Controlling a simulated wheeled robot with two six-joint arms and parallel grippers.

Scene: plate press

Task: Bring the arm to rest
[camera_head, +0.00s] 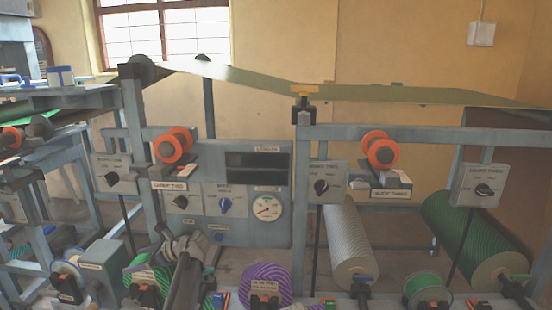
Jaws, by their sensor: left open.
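My left arm (182,285) comes up from the bottom edge, left of the middle. My left gripper (187,243) is at its upper end, in front of the lower left part of the grey control panel. It is open, and I see nothing held in it. A green striped roll (145,278) lies just left of the arm, and a purple striped roll (265,284) lies to its right. I cannot tell how far the gripper is from the panel or the rolls. My right gripper is not in view.
The grey panel (280,182) carries knobs and a round gauge (267,207). A green web (400,94) runs across the frame tops. A silver roll (350,245) and a large green roll (468,235) lie at right.

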